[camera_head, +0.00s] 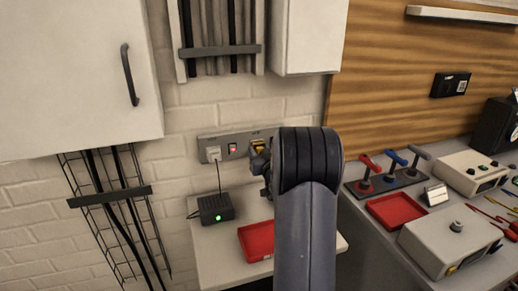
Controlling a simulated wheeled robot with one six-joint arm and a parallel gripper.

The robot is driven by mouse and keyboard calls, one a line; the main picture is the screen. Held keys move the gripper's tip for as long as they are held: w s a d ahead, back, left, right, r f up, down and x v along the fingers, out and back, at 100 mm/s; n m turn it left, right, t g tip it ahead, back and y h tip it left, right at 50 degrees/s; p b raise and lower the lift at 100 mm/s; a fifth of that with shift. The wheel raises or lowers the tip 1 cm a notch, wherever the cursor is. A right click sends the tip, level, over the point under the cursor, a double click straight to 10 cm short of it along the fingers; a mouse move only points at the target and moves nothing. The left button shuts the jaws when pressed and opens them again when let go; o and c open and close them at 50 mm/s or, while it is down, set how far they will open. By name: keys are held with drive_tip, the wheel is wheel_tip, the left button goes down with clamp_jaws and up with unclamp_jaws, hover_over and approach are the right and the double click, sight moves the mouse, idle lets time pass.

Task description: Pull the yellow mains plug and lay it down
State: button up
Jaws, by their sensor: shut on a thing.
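The yellow mains plug (258,144) is at the right part of the grey socket strip (223,138) on the brick wall. My gripper (261,157) is at the plug and shut on it, partly hidden behind my own arm. I cannot tell whether the plug is fully seated in the strip. A red tray (257,241) sits on the white shelf below, partly behind my arm.
A white plug (214,153) and a red-lit switch (233,149) are on the strip's left. A black box with a green light (216,208) stands below. Levers (388,175), another red tray (396,210) and grey boxes (450,240) fill the right bench.

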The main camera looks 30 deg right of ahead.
sight(260, 152)
drive_tip(key=c, duration=0.6)
drive_tip(key=shift+b+v, duration=1.05)
drive_tip(key=shift+v, duration=1.95)
drive_tip(key=shift+c, duration=0.2)
